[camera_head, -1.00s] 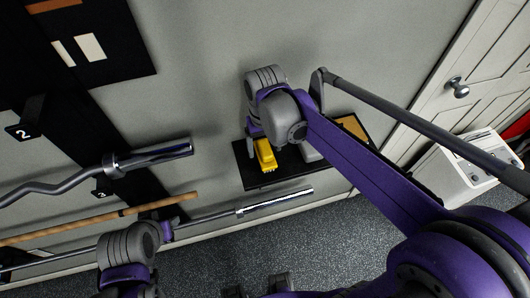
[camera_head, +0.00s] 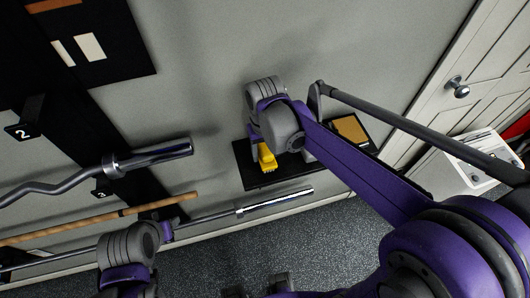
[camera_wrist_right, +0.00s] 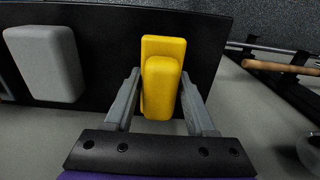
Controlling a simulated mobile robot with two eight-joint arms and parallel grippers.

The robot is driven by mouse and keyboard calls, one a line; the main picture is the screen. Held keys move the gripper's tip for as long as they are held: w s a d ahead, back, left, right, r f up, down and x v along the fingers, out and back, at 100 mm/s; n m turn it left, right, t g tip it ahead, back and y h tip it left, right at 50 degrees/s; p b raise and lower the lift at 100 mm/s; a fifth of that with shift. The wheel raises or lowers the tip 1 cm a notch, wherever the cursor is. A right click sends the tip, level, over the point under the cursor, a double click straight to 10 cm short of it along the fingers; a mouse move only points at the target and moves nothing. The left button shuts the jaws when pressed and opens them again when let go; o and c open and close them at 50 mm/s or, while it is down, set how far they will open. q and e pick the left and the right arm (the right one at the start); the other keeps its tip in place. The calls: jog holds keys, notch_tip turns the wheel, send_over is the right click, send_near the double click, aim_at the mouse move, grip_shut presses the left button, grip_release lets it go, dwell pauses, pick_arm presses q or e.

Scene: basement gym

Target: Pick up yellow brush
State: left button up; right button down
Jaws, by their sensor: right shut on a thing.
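The yellow brush (camera_head: 267,158) shows in the head view below my right wrist, over a black shelf (camera_head: 254,178). In the right wrist view the yellow brush (camera_wrist_right: 162,88) stands between the two grey fingers of my right gripper (camera_wrist_right: 159,76), which is shut on it. The black shelf (camera_wrist_right: 110,58) is behind the brush there. I cannot tell whether the brush still touches the shelf. In the head view my right wrist hides the right gripper's fingers and part of the brush. My left arm shows at the lower left, but its gripper is not visible.
A grey block (camera_wrist_right: 46,64) lies on the shelf beside the brush. A tan item (camera_head: 350,130) is at the shelf's right end. A curved bar (camera_head: 150,156), a wooden bar (camera_head: 160,203) and a metal bar (camera_head: 275,202) are left of and below the shelf.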

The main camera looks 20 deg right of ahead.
aim_at(265, 147)
notch_tip(265, 147, up, 10)
jog(key=shift+r, duration=0.1)
dwell(0.5)
